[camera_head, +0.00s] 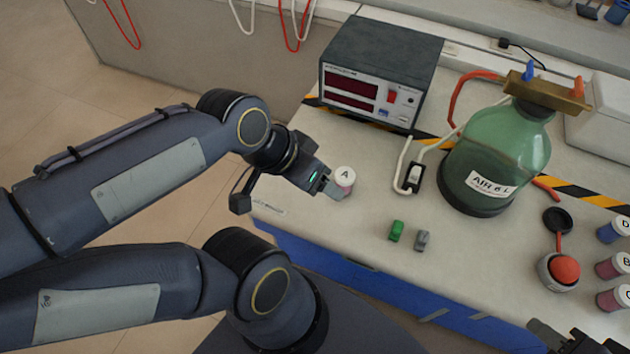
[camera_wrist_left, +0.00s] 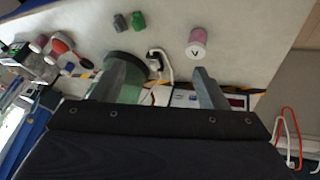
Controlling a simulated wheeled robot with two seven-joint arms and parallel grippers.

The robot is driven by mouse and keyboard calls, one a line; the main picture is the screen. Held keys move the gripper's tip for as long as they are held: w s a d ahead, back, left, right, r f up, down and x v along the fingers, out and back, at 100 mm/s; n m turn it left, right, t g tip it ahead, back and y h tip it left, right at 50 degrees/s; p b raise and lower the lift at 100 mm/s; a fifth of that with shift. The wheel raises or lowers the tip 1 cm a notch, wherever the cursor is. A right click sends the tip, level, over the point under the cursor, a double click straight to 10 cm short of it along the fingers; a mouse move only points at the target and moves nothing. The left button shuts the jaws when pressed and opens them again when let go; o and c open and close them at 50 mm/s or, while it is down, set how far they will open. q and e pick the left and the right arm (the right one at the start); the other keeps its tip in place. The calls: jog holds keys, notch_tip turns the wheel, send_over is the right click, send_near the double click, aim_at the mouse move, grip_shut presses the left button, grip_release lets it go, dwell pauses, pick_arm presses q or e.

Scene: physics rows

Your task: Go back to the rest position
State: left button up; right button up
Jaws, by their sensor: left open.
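My left gripper (camera_head: 326,186) hangs over the left end of the bench. My right gripper (camera_head: 575,341) shows only in part at the bottom right edge of the head view. Its jaws are cut off, so their state is unclear.
A box with red displays (camera_head: 364,95) and a green bottle (camera_head: 496,150) stand at the back. Small green (camera_head: 396,230) and grey (camera_head: 422,240) pieces lie in front. A red button (camera_head: 564,270) and several jars (camera_head: 612,267) are at the right. The front middle is mostly bare.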

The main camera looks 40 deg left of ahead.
pick_arm(q)
jog(key=n, duration=0.1)
jog(key=s+d+n, duration=0.1)
jog(key=shift+s+r+n+t+h, duration=0.1)
jog(key=shift+n+t+h, duration=0.2)
